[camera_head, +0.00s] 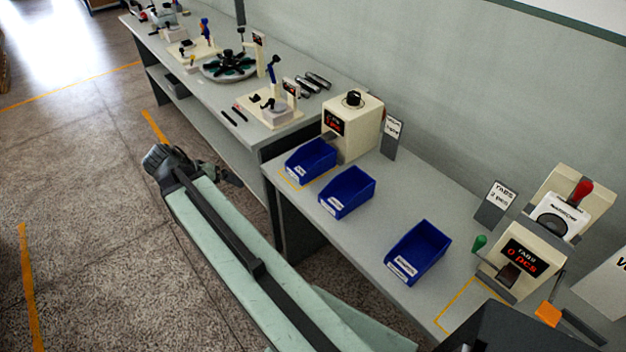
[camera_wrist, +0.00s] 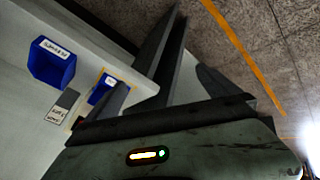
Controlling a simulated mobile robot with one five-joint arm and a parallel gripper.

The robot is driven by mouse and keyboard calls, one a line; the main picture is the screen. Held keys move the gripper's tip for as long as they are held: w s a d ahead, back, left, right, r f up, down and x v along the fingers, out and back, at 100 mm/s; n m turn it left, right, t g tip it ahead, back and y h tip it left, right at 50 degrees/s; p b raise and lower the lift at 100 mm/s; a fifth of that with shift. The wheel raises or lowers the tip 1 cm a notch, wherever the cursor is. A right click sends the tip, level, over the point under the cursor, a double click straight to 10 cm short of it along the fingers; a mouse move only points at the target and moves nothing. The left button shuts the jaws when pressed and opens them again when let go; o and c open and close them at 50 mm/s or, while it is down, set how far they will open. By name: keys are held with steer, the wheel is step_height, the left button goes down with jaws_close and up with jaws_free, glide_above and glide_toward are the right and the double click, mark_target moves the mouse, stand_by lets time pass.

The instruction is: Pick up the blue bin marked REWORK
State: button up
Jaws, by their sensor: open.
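Three blue bins with small white front labels stand in a row on the grey bench in the head view: a left bin (camera_head: 312,158), a middle bin (camera_head: 350,188) and a right bin (camera_head: 420,250). The labels are too small to read, so I cannot tell which is marked REWORK. The left bin stands at a yellow floor-style outline. In the wrist view one blue bin (camera_wrist: 50,66) is large at the left and another (camera_wrist: 98,92) is partly behind a finger. My gripper (camera_wrist: 165,88) is open and empty, apart from the bins, off the bench's front edge.
A cream machine with a black knob (camera_head: 355,125) stands behind the left bin. A cream counter unit (camera_head: 520,262) stands at the right, beside an empty yellow outline (camera_head: 465,300). A longer bench with fixtures (camera_head: 225,90) lies beyond. The floor in front is open.

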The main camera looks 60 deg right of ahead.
steer(key=s+d+m+g+h+b, duration=0.1)
steer(key=s+d+m+h+b, duration=0.1)
steer(key=d, duration=0.6)
steer(key=s+d+m+g+h+b, duration=0.1)
steer(key=s+d+m+h+b, duration=0.1)
steer(key=s+d+m, duration=0.3)
steer(key=s+d+f+m+g+h+b, duration=0.1)
steer(key=s+d+m+h+b, duration=0.1)
steer(key=d, duration=0.9)
steer(key=shift+s+m+g+b, duration=0.4)
steer(key=shift+s+m+b, duration=0.25)
steer(key=shift+m+b, duration=0.4)
steer(key=shift+d+r+h, duration=0.1)
steer(key=shift+h, duration=0.2)
steer(key=b, duration=0.2)
glide_toward(327, 151)
steer(key=shift+s+d, duration=0.15)
steer(key=shift+d, duration=0.15)
steer(key=b+x, duration=0.1)
steer(key=x, duration=0.1)
steer(key=b+x, duration=0.1)
steer(key=x, duration=0.2)
steer(key=shift+a+f+b, duration=0.1)
steer(key=shift+f+b, duration=0.25)
steer(key=shift+b, duration=0.05)
steer(key=shift+d, duration=0.2)
steer(key=shift+r, duration=0.15)
steer(key=c, duration=1.3)
